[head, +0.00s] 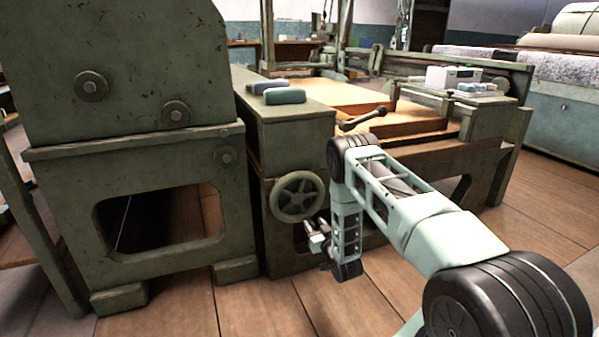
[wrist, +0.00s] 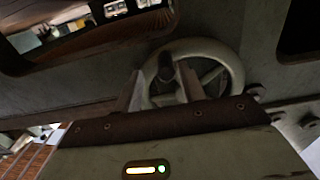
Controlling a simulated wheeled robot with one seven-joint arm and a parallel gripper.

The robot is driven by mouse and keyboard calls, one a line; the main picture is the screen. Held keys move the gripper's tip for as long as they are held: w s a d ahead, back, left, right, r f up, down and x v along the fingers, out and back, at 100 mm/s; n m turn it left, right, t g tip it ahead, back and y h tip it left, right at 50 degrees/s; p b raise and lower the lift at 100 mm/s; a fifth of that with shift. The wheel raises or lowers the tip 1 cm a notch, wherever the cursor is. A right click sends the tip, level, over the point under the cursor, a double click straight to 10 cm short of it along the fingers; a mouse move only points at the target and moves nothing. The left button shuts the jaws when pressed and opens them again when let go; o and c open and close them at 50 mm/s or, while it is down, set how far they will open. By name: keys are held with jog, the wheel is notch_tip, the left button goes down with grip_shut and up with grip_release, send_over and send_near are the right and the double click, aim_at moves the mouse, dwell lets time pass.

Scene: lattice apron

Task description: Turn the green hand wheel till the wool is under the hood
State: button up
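The green hand wheel (head: 298,196) is on the front of the green machine, low beside the big housing. In the wrist view its rim and spokes (wrist: 228,60) show close ahead. A dark knob (wrist: 166,68) stands out from the wheel. My gripper (head: 316,238) is at the wheel's lower right in the head view. In the wrist view its two fingers (wrist: 161,85) are apart, one on each side of the knob; I cannot tell whether they touch it. A tall green housing (head: 120,70), possibly the hood, stands at left. No wool is clearly visible on the pale bed (head: 345,95).
Two blue-grey blocks (head: 285,95) lie on the machine's top. A dark lever (head: 362,118) rises behind my arm. A white box (head: 453,77) stands on a side table at right. Another machine with grey fleece (head: 560,68) is far right. Open wooden floor (head: 250,305) lies in front.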

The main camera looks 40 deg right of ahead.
jog(key=shift+p+v, duration=1)
jog(key=shift+v, duration=1.6)
